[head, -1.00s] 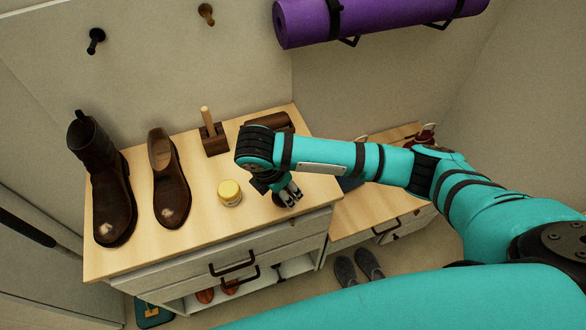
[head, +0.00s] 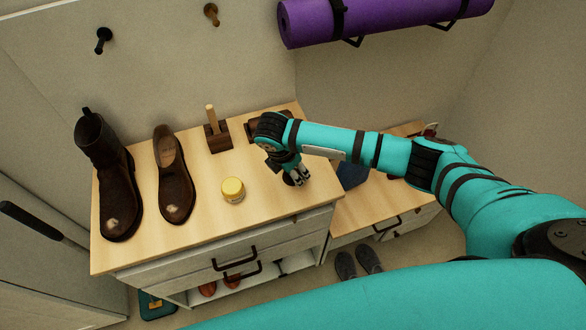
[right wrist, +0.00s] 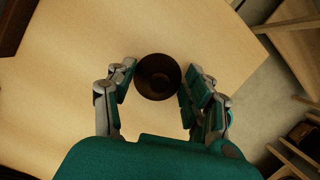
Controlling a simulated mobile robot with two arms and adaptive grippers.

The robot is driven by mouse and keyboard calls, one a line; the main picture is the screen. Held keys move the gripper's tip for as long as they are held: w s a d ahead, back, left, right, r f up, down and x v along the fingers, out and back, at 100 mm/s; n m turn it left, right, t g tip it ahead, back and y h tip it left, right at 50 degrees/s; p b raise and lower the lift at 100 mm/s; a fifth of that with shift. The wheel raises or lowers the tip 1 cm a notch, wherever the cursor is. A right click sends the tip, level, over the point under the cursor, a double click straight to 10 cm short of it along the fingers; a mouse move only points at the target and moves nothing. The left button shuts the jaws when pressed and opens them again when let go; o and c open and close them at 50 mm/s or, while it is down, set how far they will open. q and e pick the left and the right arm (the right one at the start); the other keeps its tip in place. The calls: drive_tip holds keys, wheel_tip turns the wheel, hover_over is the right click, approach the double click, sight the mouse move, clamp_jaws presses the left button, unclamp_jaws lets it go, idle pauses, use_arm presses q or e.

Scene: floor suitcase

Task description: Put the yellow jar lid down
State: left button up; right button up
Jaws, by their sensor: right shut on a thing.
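My right gripper (head: 298,174) is over the right part of the wooden cabinet top (head: 265,205). It is shut on a dark brown round thing (right wrist: 158,77), which sits between the fingertips in the right wrist view (right wrist: 157,82). In the head view the fingers partly cover this thing. I cannot tell whether it touches the wood. A small jar with a yellow lid (head: 233,184) stands upright on the cabinet top, left of the gripper and apart from it. The lid appears to be on the jar. My left gripper is not in view.
A tall brown boot (head: 107,180) and a lower brown shoe (head: 173,178) stand at the left. A brown block with a wooden handle (head: 217,137) is at the back. A lower wooden bench (head: 360,205) is at the right. The wood around the jar is clear.

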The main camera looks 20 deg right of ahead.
drive_tip(key=shift+f, duration=0.1)
drive_tip(key=o, duration=0.9)
drive_tip(key=shift+o, duration=0.2)
drive_tip(key=v, duration=1.2)
drive_tip(key=shift+b, duration=0.35)
drive_tip(key=shift+d, duration=0.1)
